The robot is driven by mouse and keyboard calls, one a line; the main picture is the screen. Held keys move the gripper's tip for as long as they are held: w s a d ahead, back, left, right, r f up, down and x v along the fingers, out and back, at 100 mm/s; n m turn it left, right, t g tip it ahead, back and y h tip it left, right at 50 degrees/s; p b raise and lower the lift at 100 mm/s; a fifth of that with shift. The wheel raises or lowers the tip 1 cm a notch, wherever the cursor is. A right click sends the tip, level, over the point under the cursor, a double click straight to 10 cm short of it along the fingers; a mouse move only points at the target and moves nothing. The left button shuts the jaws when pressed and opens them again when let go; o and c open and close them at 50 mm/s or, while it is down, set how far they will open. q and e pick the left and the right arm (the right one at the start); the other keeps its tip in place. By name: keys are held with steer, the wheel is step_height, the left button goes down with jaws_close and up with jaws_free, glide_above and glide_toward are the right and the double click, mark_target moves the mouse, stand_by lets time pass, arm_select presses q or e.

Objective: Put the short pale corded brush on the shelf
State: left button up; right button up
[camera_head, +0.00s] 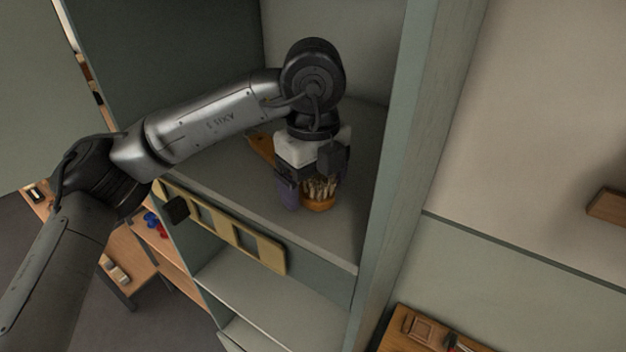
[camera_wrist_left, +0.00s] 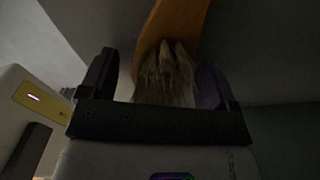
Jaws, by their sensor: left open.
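A brush with pale bristles and an orange-brown wooden body (camera_head: 318,204) rests on the upper shelf (camera_head: 335,241) of the grey-green cabinet in the head view. My left gripper (camera_head: 304,196) is above the shelf, pointing down, beside and partly over the brush. In the left wrist view the bristles (camera_wrist_left: 163,78) show between the two open fingers, with the wooden body (camera_wrist_left: 174,25) beyond them. I cannot tell whether the fingers touch it. Cords on the brush cannot be made out. My right gripper is out of view.
Another orange-brown piece (camera_head: 262,146) shows behind the gripper; I cannot tell whether it belongs to the brush. A yellow slotted strip (camera_head: 229,238) runs along the shelf's front. The cabinet's side wall (camera_head: 390,180) stands close on the right. A lower shelf (camera_head: 270,302) is empty where visible.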

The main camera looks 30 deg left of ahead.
arm_select(q)
steer(key=shift+r+p, duration=0.3)
steer(key=shift+r, duration=0.05)
step_height(320, 180, up, 5)
steer(key=shift+r+b, duration=0.15)
steer(key=shift+b, duration=0.75)
steer(key=shift+r, duration=0.9)
